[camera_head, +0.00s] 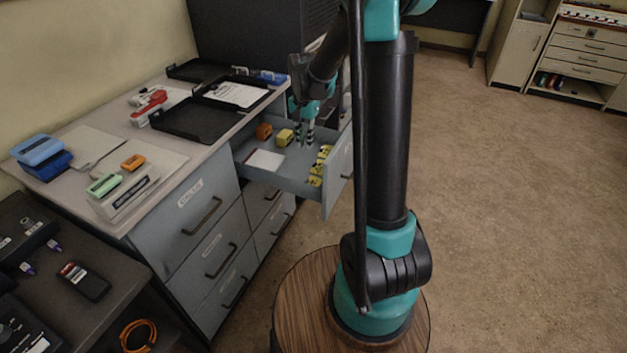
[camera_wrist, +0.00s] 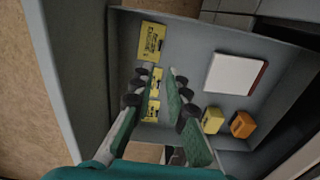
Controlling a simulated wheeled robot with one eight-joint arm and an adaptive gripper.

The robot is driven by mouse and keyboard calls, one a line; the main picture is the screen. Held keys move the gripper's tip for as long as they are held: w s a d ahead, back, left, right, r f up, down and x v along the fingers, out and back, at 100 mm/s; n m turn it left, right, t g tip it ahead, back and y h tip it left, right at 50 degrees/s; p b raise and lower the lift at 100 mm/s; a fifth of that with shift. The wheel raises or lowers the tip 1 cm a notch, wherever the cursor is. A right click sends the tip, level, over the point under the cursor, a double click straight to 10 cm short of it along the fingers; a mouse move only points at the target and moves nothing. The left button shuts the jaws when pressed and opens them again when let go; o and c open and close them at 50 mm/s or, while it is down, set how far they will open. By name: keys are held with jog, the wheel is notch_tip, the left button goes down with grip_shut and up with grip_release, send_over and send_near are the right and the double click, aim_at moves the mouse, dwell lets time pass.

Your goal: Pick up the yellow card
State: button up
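Several yellow cards with dark print lie in a row in the open drawer, along its front side. They show in the head view (camera_head: 318,169). In the wrist view one yellow card (camera_wrist: 152,42) lies fully visible beyond my fingertips. More yellow (camera_wrist: 153,109) shows between my fingers, partly covered by them. My gripper (camera_head: 304,130) is over the drawer and points down into it. In the wrist view its two green-padded fingers (camera_wrist: 160,76) are apart with nothing visibly held. I cannot tell how high the fingertips are above the cards.
The grey drawer (camera_head: 287,184) also holds a yellow block (camera_head: 284,137), an orange block (camera_head: 263,131) and a white pad (camera_head: 265,160). Its walls stand around my gripper. Black trays (camera_head: 185,125) and a clipboard (camera_head: 237,94) lie on the cabinet top. Open floor is to the right.

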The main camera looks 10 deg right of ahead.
send_over(306, 179)
jog(key=f, duration=1.1)
jog(key=shift+s+f, duration=0.25)
jog(key=shift+s, duration=0.1)
jog(key=shift+w+f, duration=0.15)
jog(key=shift+f, duration=1.2)
jog(key=shift+w+f, duration=0.1)
jog(key=shift+f, duration=1.2)
jog(key=shift+c, duration=0.2)
grip_shut()
jog(key=shift+r, duration=0.1)
